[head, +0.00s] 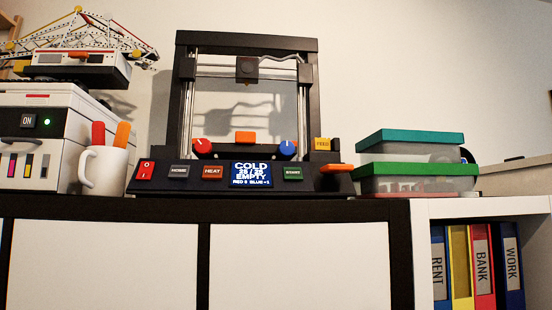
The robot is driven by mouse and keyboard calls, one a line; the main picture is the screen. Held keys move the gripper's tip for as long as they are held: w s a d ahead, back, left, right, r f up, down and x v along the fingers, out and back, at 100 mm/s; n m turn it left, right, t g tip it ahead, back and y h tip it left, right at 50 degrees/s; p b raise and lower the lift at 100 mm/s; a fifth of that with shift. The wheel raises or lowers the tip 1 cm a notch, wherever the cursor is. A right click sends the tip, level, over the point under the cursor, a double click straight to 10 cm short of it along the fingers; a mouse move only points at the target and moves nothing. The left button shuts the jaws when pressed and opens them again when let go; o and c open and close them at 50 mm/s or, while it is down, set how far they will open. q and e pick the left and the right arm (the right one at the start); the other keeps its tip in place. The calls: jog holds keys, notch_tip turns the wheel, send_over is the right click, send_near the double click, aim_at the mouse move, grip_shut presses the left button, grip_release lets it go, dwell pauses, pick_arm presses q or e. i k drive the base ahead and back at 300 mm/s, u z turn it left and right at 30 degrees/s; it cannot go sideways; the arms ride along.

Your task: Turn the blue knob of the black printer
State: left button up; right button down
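The black printer (181,115) stands on the shelf top, a frame with a sloped control panel in front. Its blue knob (287,149) sits on the panel's upper edge, right of the screen (251,174), with a light pointer mark. The screen reads COLD, EMPTY, and a line with RED 0 and BLUE, whose value is too small to read surely. A red knob (203,148) sits on the left. Neither of my grippers is in view.
A white mug (101,171) with orange and red handles and a white printer (41,120) stand at left. Stacked boxes with green lids (410,136) stand at right. HEAT (212,172), HOME and START buttons and an orange lever (336,168) are on the panel.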

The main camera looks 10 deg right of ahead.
aim_at(286, 148)
jog(key=k, duration=0.5)
jog(key=u, duration=0.95)
jog(key=i, duration=0.7)
jog(key=z, duration=1.55)
